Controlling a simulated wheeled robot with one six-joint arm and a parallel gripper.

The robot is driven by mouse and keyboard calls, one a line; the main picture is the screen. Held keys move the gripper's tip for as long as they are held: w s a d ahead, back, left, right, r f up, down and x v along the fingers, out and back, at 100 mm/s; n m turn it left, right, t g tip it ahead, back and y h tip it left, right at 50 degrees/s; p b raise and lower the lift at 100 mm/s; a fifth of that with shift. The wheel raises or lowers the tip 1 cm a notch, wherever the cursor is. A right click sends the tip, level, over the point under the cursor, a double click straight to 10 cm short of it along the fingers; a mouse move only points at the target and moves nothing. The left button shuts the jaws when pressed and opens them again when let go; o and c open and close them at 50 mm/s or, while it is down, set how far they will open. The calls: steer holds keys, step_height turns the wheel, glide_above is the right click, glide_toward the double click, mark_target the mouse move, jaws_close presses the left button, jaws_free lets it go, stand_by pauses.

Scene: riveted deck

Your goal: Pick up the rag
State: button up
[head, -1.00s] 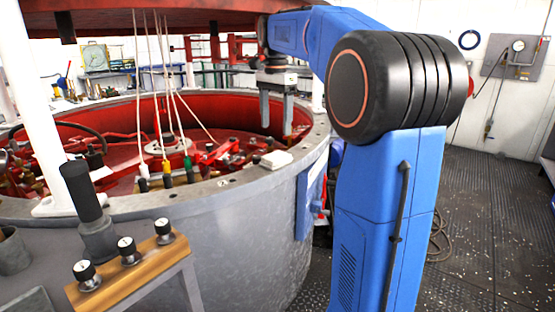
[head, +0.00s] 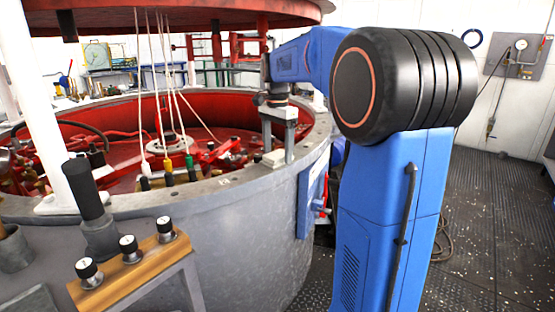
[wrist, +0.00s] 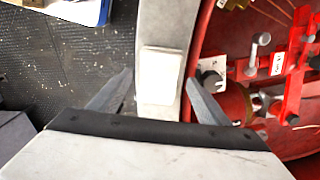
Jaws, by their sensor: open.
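A small white folded pad, which looks like the rag (head: 274,158), lies flat on the grey rim of the big round tub. In the wrist view the rag (wrist: 160,76) lies lengthwise along the rim, between my two fingers. My gripper (head: 278,154) is open and pointing down, its fingertips low over the rim around the rag. In the wrist view my gripper (wrist: 160,78) has one finger on each side of the rag, with a gap to each side. Nothing is held. Whether the tips touch the rim cannot be told.
The tub's grey rim (head: 228,180) is narrow, with the red interior (head: 115,190) full of levers on one side and the dark deck floor (wrist: 85,50) on the other. Several white cords (head: 163,80) hang down left of my gripper.

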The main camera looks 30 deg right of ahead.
mark_target(278, 154)
steer(key=shift+c, duration=0.6)
steer(key=c, duration=1)
step_height(278, 154, up, 10)
steer(key=shift+o, duration=0.4)
